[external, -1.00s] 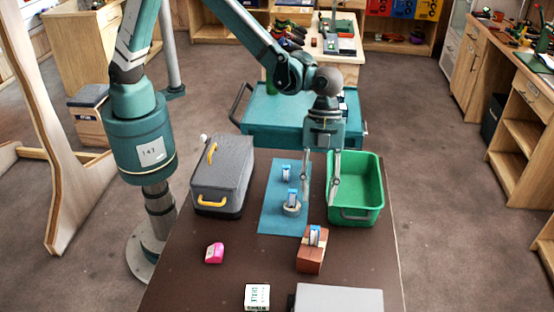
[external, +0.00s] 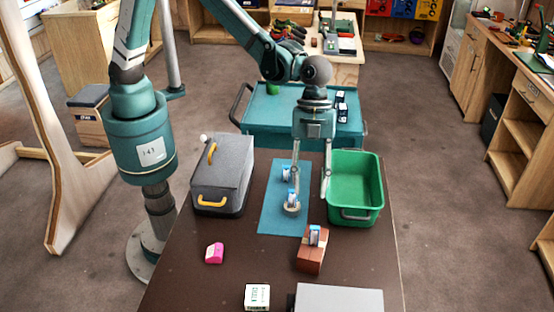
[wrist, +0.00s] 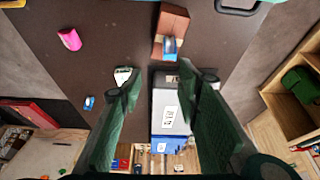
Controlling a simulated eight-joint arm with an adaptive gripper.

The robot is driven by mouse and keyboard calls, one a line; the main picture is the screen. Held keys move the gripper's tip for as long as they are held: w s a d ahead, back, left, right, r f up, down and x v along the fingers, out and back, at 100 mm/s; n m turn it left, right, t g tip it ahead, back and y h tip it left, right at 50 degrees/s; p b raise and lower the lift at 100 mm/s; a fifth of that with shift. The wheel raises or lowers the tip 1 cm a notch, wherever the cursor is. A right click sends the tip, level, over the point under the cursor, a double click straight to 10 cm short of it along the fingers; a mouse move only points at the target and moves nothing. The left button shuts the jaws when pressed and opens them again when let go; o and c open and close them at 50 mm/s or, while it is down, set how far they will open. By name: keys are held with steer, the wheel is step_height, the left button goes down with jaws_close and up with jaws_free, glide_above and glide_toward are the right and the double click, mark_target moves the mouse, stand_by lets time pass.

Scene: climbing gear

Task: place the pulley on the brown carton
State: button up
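The brown carton (external: 309,261) stands on the dark table, right of its middle. A small blue-and-white piece (external: 315,235), pulley-like, is on it. In the wrist view the carton (wrist: 174,20) is at the top, with the blue piece (wrist: 169,46) at its near end. Two similar blue-and-white pieces are on the teal mat (external: 270,222): a rear one (external: 286,173) and a front one (external: 291,197) with a pale ring at its base. I cannot tell which is the pulley meant. My gripper (external: 311,195) is open and empty, pointing down between the mat and the green bin.
The green bin (external: 370,189) is close on the right. A grey toolbox (external: 225,172) stands on the left. A pink piece (external: 214,253), a small white box (external: 257,297) and a large grey box (external: 338,299) are nearer the front.

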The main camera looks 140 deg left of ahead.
steer(key=s+d+r+n+t+y, duration=0.1)
steer(key=s+d+r+n, duration=0.1)
steer(key=s+d+r, duration=0.75)
steer(key=s+d+r+n+y, duration=0.15)
steer(key=s+d+r, duration=0.25)
steer(key=s+r, duration=0.55)
steer(key=s+d+f+n+t, duration=0.1)
steer(key=s+d, duration=0.1)
steer(key=s, duration=0.7)
steer(key=s+d+f+n+t, duration=0.1)
steer(key=s+d+f+n, duration=0.1)
steer(key=s, duration=0.7)
steer(key=s+d+f+n+t, duration=0.1)
steer(key=s+d+n, duration=0.1)
steer(key=s, duration=0.7)
steer(key=shift+s+d+f, duration=0.2)
steer(key=shift+d+f, duration=0.15)
steer(key=shift+f, duration=0.05)
